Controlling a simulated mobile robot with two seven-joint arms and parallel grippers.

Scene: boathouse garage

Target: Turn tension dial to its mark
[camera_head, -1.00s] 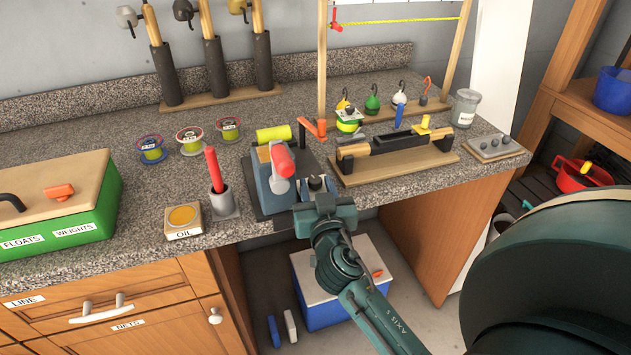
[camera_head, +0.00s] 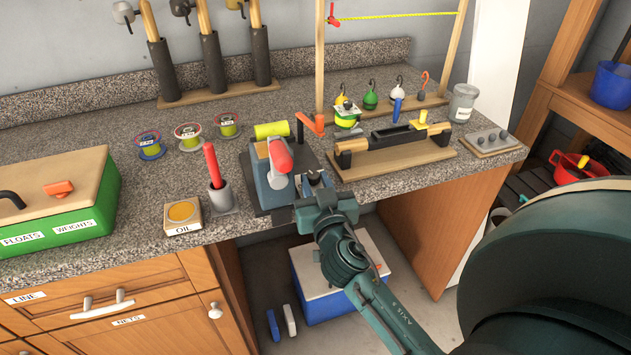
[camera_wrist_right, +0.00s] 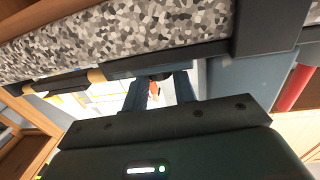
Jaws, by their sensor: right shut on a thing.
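A blue-grey winder (camera_head: 267,186) with a red-handled lever (camera_head: 281,157) stands on a dark base plate near the counter's front edge. My right gripper (camera_head: 314,181) is at the winder's right front side, shut on a small dark part that I take to be the tension dial. The gripper and wrist hide most of the dial, and I cannot make out its mark. In the right wrist view, the two fingers (camera_wrist_right: 159,88) stand either side of a dark round piece (camera_wrist_right: 160,76) under the counter's edge. My left gripper is not in view.
A cup with a red handle (camera_head: 222,199) and an oil tin (camera_head: 183,216) stand left of the winder. A wooden stand with a black-and-wood rod piece (camera_head: 400,163) is close on the right. A blue cooler (camera_head: 330,303) is below the counter.

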